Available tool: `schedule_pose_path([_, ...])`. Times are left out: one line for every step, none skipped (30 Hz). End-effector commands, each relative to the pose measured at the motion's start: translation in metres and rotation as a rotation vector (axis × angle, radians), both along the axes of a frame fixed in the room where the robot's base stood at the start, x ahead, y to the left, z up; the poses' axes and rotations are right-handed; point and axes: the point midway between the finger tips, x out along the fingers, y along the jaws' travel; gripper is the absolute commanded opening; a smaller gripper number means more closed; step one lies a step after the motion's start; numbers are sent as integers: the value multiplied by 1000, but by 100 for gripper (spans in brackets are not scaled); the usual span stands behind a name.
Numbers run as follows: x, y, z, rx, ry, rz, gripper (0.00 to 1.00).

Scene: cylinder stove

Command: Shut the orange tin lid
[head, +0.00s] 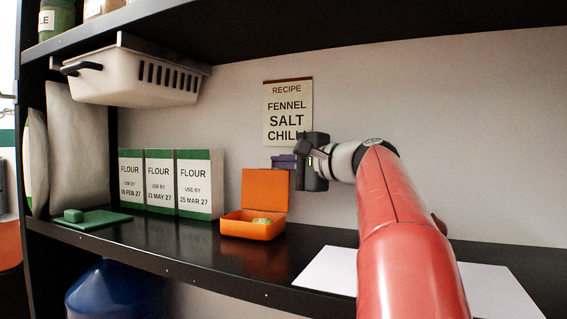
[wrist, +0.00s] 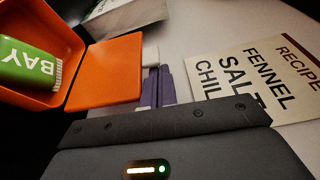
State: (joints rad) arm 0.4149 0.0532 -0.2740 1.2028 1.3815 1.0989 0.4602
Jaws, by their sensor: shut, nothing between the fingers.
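The orange tin (head: 252,230) stands on the dark shelf, also at the upper left in the wrist view (wrist: 69,40). Its orange lid (head: 265,189) is open and stands upright at the back edge; the wrist view shows it too (wrist: 110,72). A green packet marked BAY (wrist: 28,65) lies in the tin. My gripper (head: 274,162) is shut and empty, its purple fingers pointing left, just above the lid's upper right in the head view. In the wrist view the fingers (wrist: 151,62) are beside the lid's edge; I cannot tell whether they touch.
Several flour boxes (head: 180,184) stand left of the tin. A recipe card (head: 288,112) is on the back wall. White paper (head: 328,270) lies on the shelf to the right. A white basket (head: 135,80) hangs under the upper shelf. The shelf before the tin is clear.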

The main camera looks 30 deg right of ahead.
Motion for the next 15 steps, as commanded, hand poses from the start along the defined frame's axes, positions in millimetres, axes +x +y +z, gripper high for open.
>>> schedule_pose_path([-1, 1, -1, -4, -5, 0, 0])
schedule_pose_path([-1, 1, -1, -8, -7, 0, 0])
schedule_pose_path([-2, 2, -1, -15, -14, 0, 0])
schedule_pose_path([-2, 3, -1, -21, -20, 1, 0])
schedule_pose_path([-3, 3, -1, -27, -25, 1, 0])
schedule_pose_path([-3, 4, -1, -35, -31, 1, 0])
schedule_pose_path([-4, 5, -1, -40, -36, 1, 0])
schedule_pose_path([-5, 6, -1, -47, -42, 1, 0])
schedule_pose_path([-6, 7, -1, -58, -52, 1, 0])
schedule_pose_path([-7, 8, -1, -69, -60, 2, 0])
schedule_pose_path([-8, 9, -2, -79, -70, 2, 0])
schedule_pose_path([-9, 11, -2, -96, -85, 3, 0])
schedule_pose_path([-11, 13, -2, -111, -99, 3, 0])
schedule_pose_path([-12, 15, -2, -128, -113, 3, 0])
schedule_pose_path([-15, 18, -2, -153, -135, 2, 0])
